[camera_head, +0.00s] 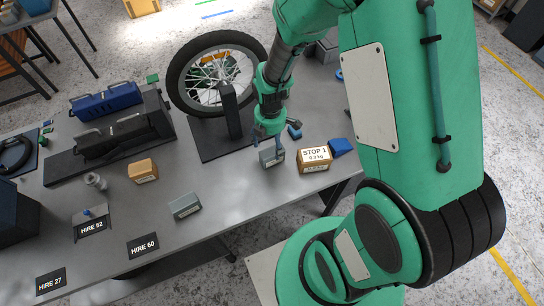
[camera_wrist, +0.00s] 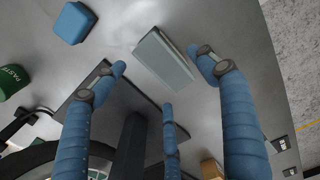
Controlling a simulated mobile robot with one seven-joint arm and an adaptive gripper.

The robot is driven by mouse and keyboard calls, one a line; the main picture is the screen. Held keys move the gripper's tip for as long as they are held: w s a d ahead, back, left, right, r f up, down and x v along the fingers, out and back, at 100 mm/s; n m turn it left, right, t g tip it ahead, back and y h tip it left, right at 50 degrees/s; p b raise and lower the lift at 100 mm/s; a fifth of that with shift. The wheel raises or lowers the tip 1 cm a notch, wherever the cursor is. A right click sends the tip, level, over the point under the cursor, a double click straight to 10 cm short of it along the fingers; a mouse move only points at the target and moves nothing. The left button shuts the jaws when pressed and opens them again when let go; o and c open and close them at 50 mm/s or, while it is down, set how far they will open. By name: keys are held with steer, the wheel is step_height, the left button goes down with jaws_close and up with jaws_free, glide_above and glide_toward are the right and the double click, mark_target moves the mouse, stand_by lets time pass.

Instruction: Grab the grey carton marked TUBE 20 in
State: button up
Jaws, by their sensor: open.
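A small grey carton (camera_head: 272,157) stands on the grey bench directly under my gripper (camera_head: 268,137), left of the STOP 1 box. In the wrist view the grey carton (camera_wrist: 162,62) lies tilted across the picture between my spread blue fingertips. My fingers are open, and I cannot tell whether any of them touches it. A second grey carton (camera_head: 185,206) stands near the bench's front edge, left of my gripper. The print on both grey cartons is too small to read, so I cannot tell which is marked TUBE 20 in.
The brown STOP 1 box (camera_head: 314,159) and a blue block (camera_head: 341,147) stand close on the right. A wheel (camera_head: 216,72) on a dark stand is just behind left. An orange-brown box (camera_head: 143,170) is farther left. Bare bench lies between the two grey cartons.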

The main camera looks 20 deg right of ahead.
mark_target(271, 149)
steer(key=shift+f, duration=0.9)
steer(key=shift+f+b, duration=0.5)
steer(key=shift+f, duration=2.1)
steer(key=shift+c, duration=0.2)
steer(key=c, duration=1.3)
steer(key=shift+r, duration=0.1)
steer(key=shift+c, duration=0.2)
